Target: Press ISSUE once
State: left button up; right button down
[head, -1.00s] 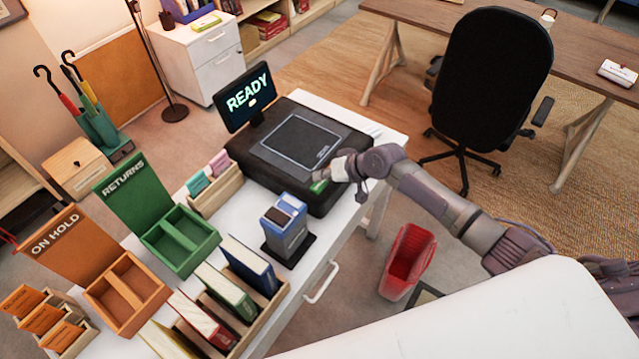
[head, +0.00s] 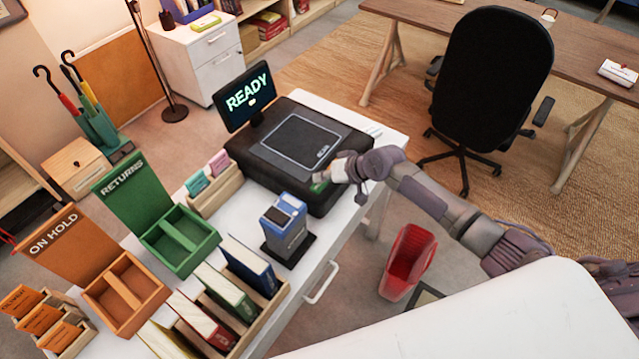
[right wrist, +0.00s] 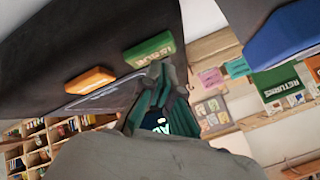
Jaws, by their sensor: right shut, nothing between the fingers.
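The black desk machine (head: 262,158) has a screen (head: 248,95) that reads READY in green. The green ISSUE button (right wrist: 150,48) shows in the right wrist view, on the machine's dark face. In the head view the green button (head: 319,187) is at the machine's front right corner, partly hidden by my right gripper (head: 328,178). My right gripper is shut and empty, its fingertips (right wrist: 160,76) close beside the green button. I cannot tell whether they touch it. An orange button (right wrist: 90,80) is left of the green one. My left gripper is not in view.
Green RETURNS (head: 182,262) and orange ON HOLD trays (head: 140,317) and a book rack (head: 281,292) are at left. A red bin (head: 404,262) is on the floor.

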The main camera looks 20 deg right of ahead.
aim_at(322, 185)
jog(key=shift+f+b, duration=0.35)
jog(key=shift+f, duration=0.2)
dwell(0.6)
jog(key=shift+r, duration=0.15)
jog(key=shift+r+p, duration=0.8)
jog(key=shift+p, duration=0.05)
notch_tip(322, 185, up, 5)
jog(key=p, duration=0.4)
jog(key=shift+p, duration=0.35)
dwell(0.4)
